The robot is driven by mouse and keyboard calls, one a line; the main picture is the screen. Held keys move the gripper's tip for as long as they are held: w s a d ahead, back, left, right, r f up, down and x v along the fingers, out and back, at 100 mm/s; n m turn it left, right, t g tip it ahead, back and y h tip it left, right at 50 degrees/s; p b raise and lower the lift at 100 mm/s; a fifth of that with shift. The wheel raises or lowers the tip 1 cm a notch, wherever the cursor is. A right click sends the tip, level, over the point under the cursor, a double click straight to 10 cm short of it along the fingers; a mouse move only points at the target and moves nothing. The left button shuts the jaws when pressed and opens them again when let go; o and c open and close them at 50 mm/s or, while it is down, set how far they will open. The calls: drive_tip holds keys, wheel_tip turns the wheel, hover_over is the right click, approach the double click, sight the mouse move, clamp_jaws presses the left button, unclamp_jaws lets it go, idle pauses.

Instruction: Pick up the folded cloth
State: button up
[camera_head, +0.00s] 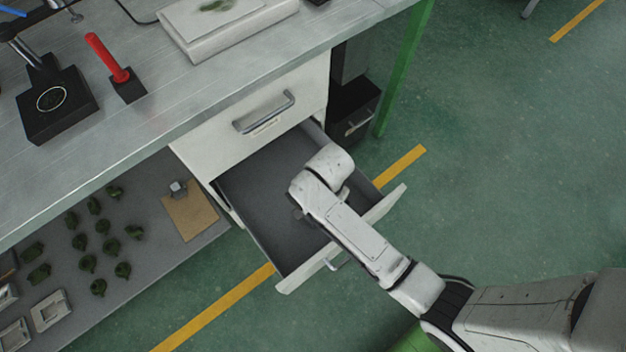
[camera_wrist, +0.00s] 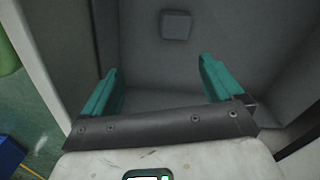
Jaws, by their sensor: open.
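A small grey, square, flat piece, which looks like the folded cloth (camera_wrist: 176,25), lies on the drawer floor in the wrist view. My gripper (camera_wrist: 158,66) is open and empty, its two green fingers spread apart and pointing into the drawer. The cloth lies beyond the fingertips, roughly between their lines, and nothing touches it. The open drawer (camera_head: 385,205) shows in the head view, with my arm reaching over its front into it. The cloth and my fingers are hidden there behind my arm.
The drawer's side walls stand close around my gripper. A closed drawer with a handle (camera_head: 265,112) is above, under the workbench top (camera_head: 175,95). A lower shelf at left holds several dark green pieces and a brown board (camera_head: 195,212).

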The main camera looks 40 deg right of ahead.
drive_tip(key=f+m+b, duration=0.1)
drive_tip(key=f, duration=0.2)
drive_tip(key=w+a+f+m+b, duration=0.1)
drive_tip(key=f, duration=0.2)
drive_tip(key=w+f+m+b, duration=0.1)
drive_tip(key=f+b, duration=0.1)
drive_tip(key=f, duration=0.2)
drive_tip(key=shift+w+a, duration=0.15)
drive_tip(key=shift+w, duration=0.1)
drive_tip(key=shift+w+f+b, duration=0.15)
drive_tip(key=shift+f+b, duration=0.55)
drive_tip(key=shift+f, duration=0.6)
drive_tip(key=shift+w+f+b, duration=0.15)
drive_tip(key=shift+f+b, duration=0.5)
drive_tip(key=shift+f, duration=0.65)
drive_tip(key=c, duration=1.1)
drive_tip(key=shift+c, duration=0.2)
wheel_tip(320, 180, up, 10)
drive_tip(key=p, duration=0.4)
